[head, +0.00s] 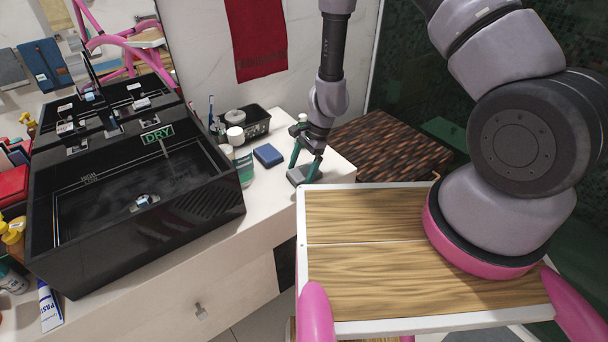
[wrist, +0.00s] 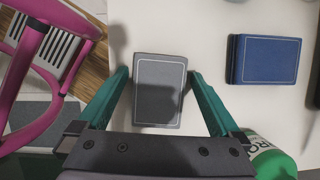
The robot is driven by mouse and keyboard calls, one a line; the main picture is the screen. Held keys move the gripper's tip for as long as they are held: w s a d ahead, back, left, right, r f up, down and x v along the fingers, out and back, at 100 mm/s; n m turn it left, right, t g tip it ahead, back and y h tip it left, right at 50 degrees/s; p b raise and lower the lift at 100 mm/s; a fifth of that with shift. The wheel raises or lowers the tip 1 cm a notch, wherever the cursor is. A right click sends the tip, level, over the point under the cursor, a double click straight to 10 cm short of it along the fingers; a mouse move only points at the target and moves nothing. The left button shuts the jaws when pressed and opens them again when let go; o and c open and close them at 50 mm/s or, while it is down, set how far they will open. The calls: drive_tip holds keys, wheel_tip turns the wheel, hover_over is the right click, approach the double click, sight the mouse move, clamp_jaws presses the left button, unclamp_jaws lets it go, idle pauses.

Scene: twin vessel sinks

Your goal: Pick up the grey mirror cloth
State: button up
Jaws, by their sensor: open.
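The grey mirror cloth (wrist: 158,100) lies flat on the pale counter, a dark grey folded block with a thin light outline. In the head view the cloth (head: 297,177) is at the counter's right end, partly hidden by my fingers. My gripper (wrist: 158,75) is open, with one green finger on each side of the cloth. In the wrist view a gap shows between each finger and the cloth. In the head view my gripper (head: 304,168) points down at the cloth. I cannot tell the exact fingertip height above the counter.
A blue folded block (head: 268,155) lies left of the cloth; it also shows in the wrist view (wrist: 268,60). A green-labelled bottle (wrist: 270,158) is close to my right finger. A black basket (head: 256,122) stands behind, and a black sink (head: 130,200) fills the left.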

sight(301, 173)
drive_tip(key=shift+f, duration=0.1)
drive_tip(key=c, duration=1.1)
drive_tip(key=shift+c, duration=0.2)
wheel_tip(301, 173, up, 11)
drive_tip(key=shift+f, duration=0.2)
